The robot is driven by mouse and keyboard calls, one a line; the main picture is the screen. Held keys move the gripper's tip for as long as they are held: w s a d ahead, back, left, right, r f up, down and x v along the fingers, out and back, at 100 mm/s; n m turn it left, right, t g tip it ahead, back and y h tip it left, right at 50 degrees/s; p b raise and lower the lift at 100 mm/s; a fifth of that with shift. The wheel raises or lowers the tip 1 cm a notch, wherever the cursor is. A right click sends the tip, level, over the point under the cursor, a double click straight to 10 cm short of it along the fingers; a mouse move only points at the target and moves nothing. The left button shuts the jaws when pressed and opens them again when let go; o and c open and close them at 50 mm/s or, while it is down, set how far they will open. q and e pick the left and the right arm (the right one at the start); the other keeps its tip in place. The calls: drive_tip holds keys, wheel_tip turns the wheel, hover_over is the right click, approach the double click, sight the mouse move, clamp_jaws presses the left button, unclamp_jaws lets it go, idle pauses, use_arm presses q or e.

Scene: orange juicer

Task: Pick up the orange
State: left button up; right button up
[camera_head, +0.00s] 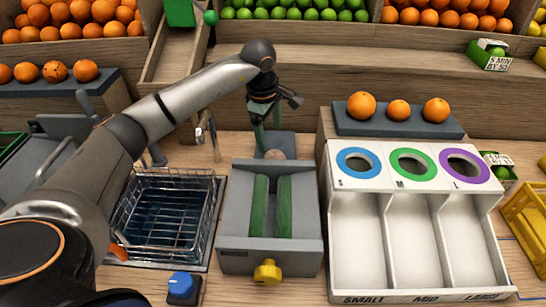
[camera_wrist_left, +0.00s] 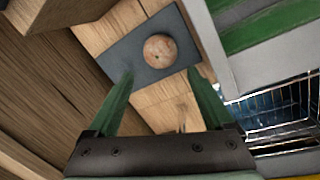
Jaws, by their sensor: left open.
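A dull, brownish-orange round fruit (camera_wrist_left: 160,48), which looks like an orange, sits on a dark grey pad (camera_wrist_left: 130,50) in the left wrist view. In the head view the fruit (camera_head: 276,154) shows just behind the grey box with green rollers, partly hidden by my gripper. My left gripper (camera_head: 266,132) is above the pad and points down. Its two green fingers are spread in the left wrist view (camera_wrist_left: 161,76), with the fruit beyond the tips and nothing between them. My right gripper is not in view.
The grey box (camera_head: 232,240) with green rollers stands in front of the pad. A wire basket (camera_head: 165,215) is at its left. A white sorter (camera_head: 357,240) with three ringed holes is at its right. Three oranges sit on a grey tray (camera_head: 345,124); fruit bins line the back.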

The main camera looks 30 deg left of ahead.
sight(273, 154)
use_arm(q)
drive_tip(key=f, duration=0.3)
drive_tip(key=w+f, duration=0.1)
drive_tip(key=f, duration=0.1)
drive_tip(key=shift+w+a+f+p, duration=0.15)
drive_tip(key=shift+f+p, duration=0.1)
drive_tip(key=shift+f, duration=0.6)
drive_tip(key=shift+w+d+f+p, duration=0.15)
drive_tip(key=shift+f+p, duration=0.15)
drive_tip(key=shift+f, duration=0.6)
drive_tip(key=shift+w+a+f+p, duration=0.15)
drive_tip(key=shift+f+p, duration=0.1)
drive_tip(key=shift+f, duration=0.6)
drive_tip(key=shift+r, duration=0.1)
drive_tip(key=c, duration=1.1)
